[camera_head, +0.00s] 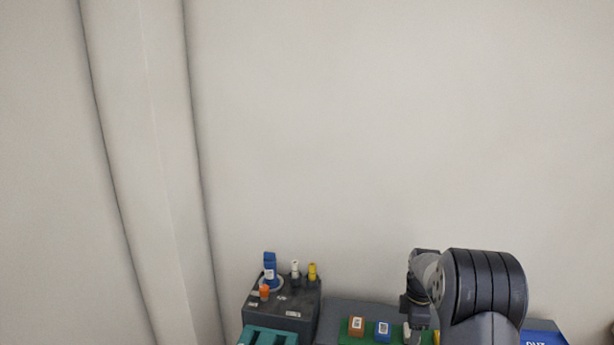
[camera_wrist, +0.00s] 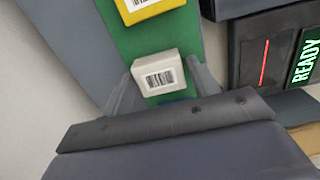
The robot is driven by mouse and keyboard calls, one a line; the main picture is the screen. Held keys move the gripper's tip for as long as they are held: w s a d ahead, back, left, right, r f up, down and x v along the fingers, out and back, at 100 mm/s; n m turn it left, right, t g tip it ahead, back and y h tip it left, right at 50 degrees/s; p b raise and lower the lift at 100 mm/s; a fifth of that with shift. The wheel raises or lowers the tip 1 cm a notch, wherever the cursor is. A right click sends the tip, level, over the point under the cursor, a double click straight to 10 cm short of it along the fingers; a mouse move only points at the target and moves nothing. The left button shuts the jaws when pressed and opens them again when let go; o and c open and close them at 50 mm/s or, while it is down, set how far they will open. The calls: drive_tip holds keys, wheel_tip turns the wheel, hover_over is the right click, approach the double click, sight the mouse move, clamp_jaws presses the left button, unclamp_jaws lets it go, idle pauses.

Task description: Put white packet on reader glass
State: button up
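The white packet (camera_wrist: 158,78), a small block with a barcode label, shows in the wrist view on the green strip (camera_wrist: 150,37). My gripper (camera_wrist: 160,68) has one finger on each side of it, with narrow gaps beside the packet. The fingers look open around it; firm contact does not show. In the head view my arm hides most of this spot. The reader is probably the dark unit (camera_wrist: 268,50) at the right of the wrist view, with a red line and a green "READY" display (camera_wrist: 306,60). Its glass cannot be made out.
A yellow packet (camera_wrist: 145,8) lies just beyond the white one. A brown packet (camera_head: 356,326) and a blue packet (camera_head: 383,329) stand on the strip. A dark box with pegs (camera_head: 283,305), a teal rack (camera_head: 268,336) and a blue bin (camera_head: 541,335) stand nearby.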

drive_tip(key=c, duration=0.7)
drive_tip(key=shift+r+p, duration=1.55)
drive_tip(key=shift+r, duration=0.75)
